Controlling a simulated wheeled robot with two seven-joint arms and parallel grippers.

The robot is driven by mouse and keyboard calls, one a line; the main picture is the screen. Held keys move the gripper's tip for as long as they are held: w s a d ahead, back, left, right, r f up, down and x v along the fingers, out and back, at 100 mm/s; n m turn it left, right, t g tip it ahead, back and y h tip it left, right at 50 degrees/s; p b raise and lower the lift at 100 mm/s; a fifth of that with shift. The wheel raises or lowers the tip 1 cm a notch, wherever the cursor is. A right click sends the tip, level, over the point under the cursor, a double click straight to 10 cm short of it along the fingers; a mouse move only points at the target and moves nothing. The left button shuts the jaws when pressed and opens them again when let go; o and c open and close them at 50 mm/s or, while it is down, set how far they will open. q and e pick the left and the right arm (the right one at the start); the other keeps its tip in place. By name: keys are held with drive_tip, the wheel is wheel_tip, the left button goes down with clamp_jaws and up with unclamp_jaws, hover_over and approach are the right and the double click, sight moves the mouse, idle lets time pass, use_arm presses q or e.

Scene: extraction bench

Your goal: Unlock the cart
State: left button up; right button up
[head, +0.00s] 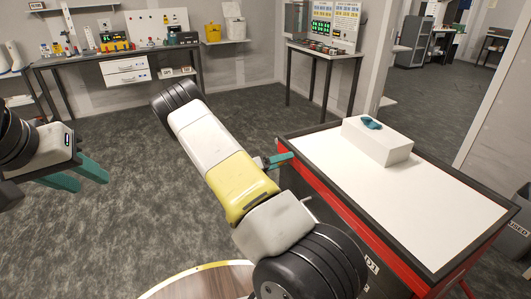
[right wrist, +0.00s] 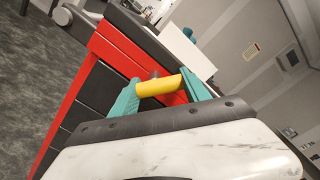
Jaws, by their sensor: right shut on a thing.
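The cart (head: 449,191) stands at the right in the head view, with a white top, a dark rim and red edges. In the right wrist view, its red front (right wrist: 118,58) has dark drawer panels. My right gripper (right wrist: 160,86) is shut on a yellow cylindrical knob (right wrist: 155,88) against the cart's red upper edge. In the head view, only the teal fingertip part of my right gripper (head: 281,159) shows beside the cart's corner; my arm hides the rest. My left gripper (head: 88,180) is open and empty at the far left, away from the cart.
A white box (head: 388,145) with a blue item (head: 371,122) on it stands on the cart top. A workbench (head: 105,55) and a side table (head: 325,50) stand along the back wall. A round table edge (head: 205,268) shows at the bottom. The grey floor (head: 115,130) between is clear.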

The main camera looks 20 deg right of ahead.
drive_tip(key=n, duration=0.3)
drive_tip(key=shift+w+n, duration=0.2)
drive_tip(key=shift+n, duration=0.1)
drive_tip(key=shift+w+n, duration=0.1)
drive_tip(key=shift+n, duration=1.6)
drive_tip(key=o, duration=1.4)
drive_tip(key=shift+r, duration=0.1)
drive_tip(key=shift+a, duration=0.15)
drive_tip(key=a, duration=0.7)
drive_tip(key=shift+s+a, duration=0.3)
